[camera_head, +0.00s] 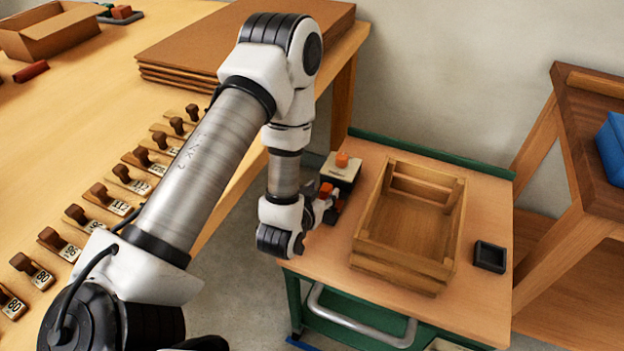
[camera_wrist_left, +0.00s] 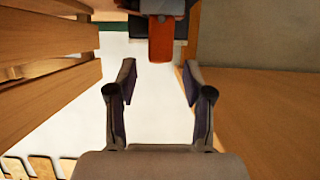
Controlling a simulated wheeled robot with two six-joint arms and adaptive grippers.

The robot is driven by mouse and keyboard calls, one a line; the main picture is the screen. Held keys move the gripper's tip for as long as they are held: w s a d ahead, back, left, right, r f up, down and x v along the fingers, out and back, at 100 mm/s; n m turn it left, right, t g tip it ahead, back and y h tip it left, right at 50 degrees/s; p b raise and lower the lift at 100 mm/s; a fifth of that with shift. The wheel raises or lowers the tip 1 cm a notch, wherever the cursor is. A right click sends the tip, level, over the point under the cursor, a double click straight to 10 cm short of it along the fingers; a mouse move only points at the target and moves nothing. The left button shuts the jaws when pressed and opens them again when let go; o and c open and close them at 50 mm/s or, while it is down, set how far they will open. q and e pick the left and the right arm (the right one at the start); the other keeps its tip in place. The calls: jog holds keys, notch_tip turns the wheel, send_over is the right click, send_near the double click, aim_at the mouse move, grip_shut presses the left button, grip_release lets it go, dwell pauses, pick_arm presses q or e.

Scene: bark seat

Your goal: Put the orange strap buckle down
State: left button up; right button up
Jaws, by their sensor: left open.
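An orange piece (camera_wrist_left: 161,40), which looks like the strap buckle, shows at the top middle of the left wrist view against a dark block. My left gripper (camera_wrist_left: 158,78) is open, with nothing between its fingers, and the orange piece lies just beyond the fingertips. In the head view my left gripper (camera_head: 328,206) is low over the left edge of the small table, beside the wooden crate. An orange bit (camera_head: 326,188) shows right at the gripper, partly hidden. Another orange piece (camera_head: 342,159) sits on a pale block behind it. My right gripper is not in view.
The slatted wooden crate (camera_head: 452,222) stands on the green-edged table (camera_head: 470,312). A small dark tray (camera_head: 489,257) is to its right. The long bench (camera_head: 60,140) at left holds several stamps, brown boards (camera_head: 190,50) and a cardboard box (camera_head: 50,35).

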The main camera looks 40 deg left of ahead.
pick_arm(q)
jog(key=v, duration=0.3)
jog(key=shift+p+v, duration=2.65)
jog(key=shift+p, duration=0.4)
